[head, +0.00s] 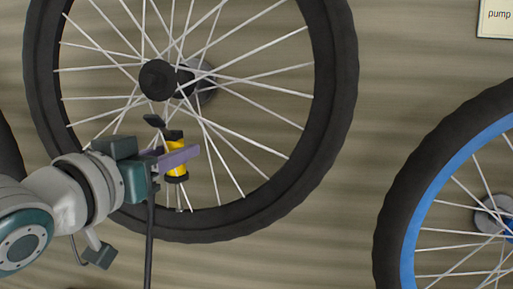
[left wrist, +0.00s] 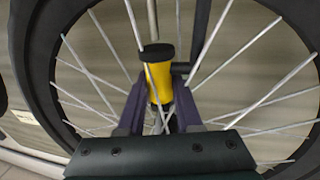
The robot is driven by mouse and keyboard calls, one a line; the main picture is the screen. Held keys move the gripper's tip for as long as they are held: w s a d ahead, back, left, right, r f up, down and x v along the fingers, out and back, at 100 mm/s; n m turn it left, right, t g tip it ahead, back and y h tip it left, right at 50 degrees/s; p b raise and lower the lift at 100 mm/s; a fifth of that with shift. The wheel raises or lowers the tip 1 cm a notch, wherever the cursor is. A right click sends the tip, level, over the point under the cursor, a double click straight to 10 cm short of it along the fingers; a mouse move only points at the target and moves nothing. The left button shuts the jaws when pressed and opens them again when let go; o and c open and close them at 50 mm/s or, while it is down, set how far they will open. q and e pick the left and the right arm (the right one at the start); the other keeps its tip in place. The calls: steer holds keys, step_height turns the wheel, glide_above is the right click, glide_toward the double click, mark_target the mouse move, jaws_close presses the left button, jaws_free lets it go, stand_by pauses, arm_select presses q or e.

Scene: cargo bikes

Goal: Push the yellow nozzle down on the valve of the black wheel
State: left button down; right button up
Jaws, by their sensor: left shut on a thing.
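The black wheel (head: 337,95) has silver spokes and a dark hub, and fills the left and middle of the head view. The yellow nozzle (head: 176,163) has black ends and is upright just inside the lower rim. A short metal valve tip shows just below it in the head view; whether they touch, I cannot tell. My left gripper (head: 177,155) is shut on the nozzle, with purple fingers on either side of it. In the left wrist view the nozzle (left wrist: 158,80) stands between the fingers, with a spoke passing in front. My right gripper is not in view.
A second wheel with a blue rim (head: 421,215) stands at the right. A sign reading "pump" (head: 497,17) is at the top right. A black hose (head: 151,240) hangs down beside my left gripper. Spokes surround the fingers closely.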

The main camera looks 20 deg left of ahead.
arm_select(q)
steer(key=shift+f, duration=0.4)
stand_by(0.4)
steer(key=shift+f, duration=0.35)
stand_by(0.7)
steer(key=shift+c, duration=2.3)
jaws_free()
steer(key=shift+o, duration=0.3)
steer(key=shift+s, duration=0.1)
steer(key=s+p, duration=0.3)
steer(key=s, duration=0.6)
steer(key=shift+s+d, duration=0.2)
steer(key=shift+s, duration=0.2)
